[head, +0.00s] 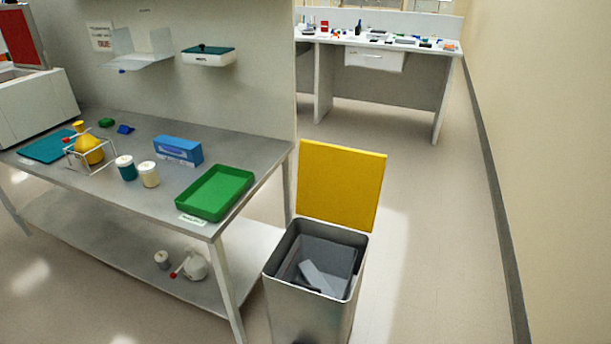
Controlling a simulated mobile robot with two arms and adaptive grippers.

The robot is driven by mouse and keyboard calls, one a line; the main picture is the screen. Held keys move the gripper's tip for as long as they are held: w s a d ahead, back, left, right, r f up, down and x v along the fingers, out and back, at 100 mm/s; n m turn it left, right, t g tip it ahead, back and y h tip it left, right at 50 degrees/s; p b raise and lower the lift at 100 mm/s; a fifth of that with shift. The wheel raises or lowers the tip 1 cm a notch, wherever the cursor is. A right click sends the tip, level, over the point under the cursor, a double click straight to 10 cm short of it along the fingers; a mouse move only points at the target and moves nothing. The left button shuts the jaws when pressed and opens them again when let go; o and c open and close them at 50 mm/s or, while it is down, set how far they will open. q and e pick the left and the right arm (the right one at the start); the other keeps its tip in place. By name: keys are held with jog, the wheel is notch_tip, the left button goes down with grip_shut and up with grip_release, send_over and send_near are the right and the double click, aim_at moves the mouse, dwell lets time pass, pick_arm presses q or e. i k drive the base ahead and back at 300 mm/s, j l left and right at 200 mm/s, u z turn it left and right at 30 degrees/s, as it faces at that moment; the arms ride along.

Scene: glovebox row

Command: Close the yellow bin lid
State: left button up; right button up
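The yellow bin lid (341,186) stands open, raised nearly upright at the far edge of the grey bin (310,311). The bin's mouth is uncovered, and some grey and dark pieces (322,277) show inside it. The bin stands on the floor at the right end of the metal table. Neither of my grippers shows in the head view.
The metal table (262,155) fills the left, holding a green tray (214,192), a blue box (178,150), two jars and a yellow flask (88,148). Floor (440,230) is clear right of the bin, up to the beige wall (550,120). Another bench stands behind.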

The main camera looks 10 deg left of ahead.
aim_at(339, 185)
jog(key=i+l+u, duration=1.1)
jog(key=l+u, duration=0.25)
jog(key=i+l+u, duration=0.15)
jog(key=l+u, duration=0.15)
jog(key=l, duration=0.25)
jog(key=l+u, duration=0.25)
jog(key=l, duration=0.2)
jog(key=i+l+u, duration=0.1)
jog(key=l+u, duration=0.2)
jog(key=l, duration=0.15)
